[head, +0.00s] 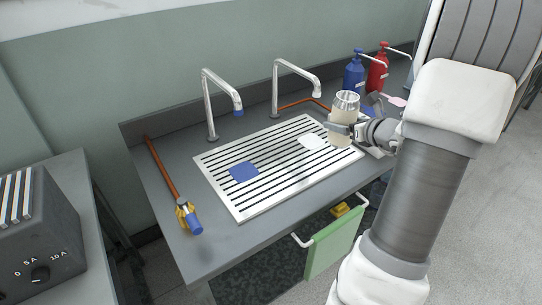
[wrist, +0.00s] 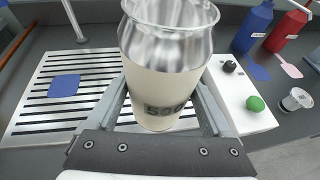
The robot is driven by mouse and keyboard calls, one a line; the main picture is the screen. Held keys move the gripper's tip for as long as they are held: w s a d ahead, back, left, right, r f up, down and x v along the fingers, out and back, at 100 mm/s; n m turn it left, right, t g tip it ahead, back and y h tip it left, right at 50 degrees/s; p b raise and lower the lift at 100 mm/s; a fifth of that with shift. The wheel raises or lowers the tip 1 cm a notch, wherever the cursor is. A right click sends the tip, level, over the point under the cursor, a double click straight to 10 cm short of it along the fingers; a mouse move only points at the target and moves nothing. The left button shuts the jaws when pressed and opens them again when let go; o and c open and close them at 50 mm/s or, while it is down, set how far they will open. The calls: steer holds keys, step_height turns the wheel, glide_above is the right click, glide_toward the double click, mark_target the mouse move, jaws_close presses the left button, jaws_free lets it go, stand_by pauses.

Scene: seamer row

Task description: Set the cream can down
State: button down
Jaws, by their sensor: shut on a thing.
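The cream can (head: 342,120) is an open-topped can with a bare metal rim and a cream band. It is upright in my gripper (head: 350,130), over the right end of the slotted white drain rack (head: 232,207). In the wrist view the cream can (wrist: 160,80) fills the middle, with dark print low on its side, and my gripper (wrist: 160,115) is shut around it. Its lower end hides part of the rack. I cannot tell how far its base is from the surface.
A blue square (head: 243,172) and a white patch (head: 312,141) lie on the rack. Two taps (head: 207,105) stand behind it. Blue (head: 353,72) and red (head: 378,70) pump bottles stand at the back right. A white board (wrist: 240,105) holds a green ball (wrist: 255,103) and a black knob (wrist: 229,66).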

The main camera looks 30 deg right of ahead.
steer(key=shift+f, duration=0.1)
steer(key=shift+w+a+f+b, duration=0.75)
steer(key=shift+w+a+f, duration=0.15)
steer(key=shift+a+f, duration=0.85)
steer(key=shift+w+a+f+b, duration=0.8)
steer(key=shift+w+a+f, duration=0.15)
steer(key=shift+a+f, duration=0.85)
steer(key=shift+w+a+f+b, duration=0.75)
steer(key=shift+w+a+f, duration=0.15)
steer(key=shift+a+f, duration=0.85)
steer(key=shift+d+f, duration=0.15)
steer(key=shift+f, duration=0.05)
steer(key=shift+f, duration=0.15)
jaws_free()
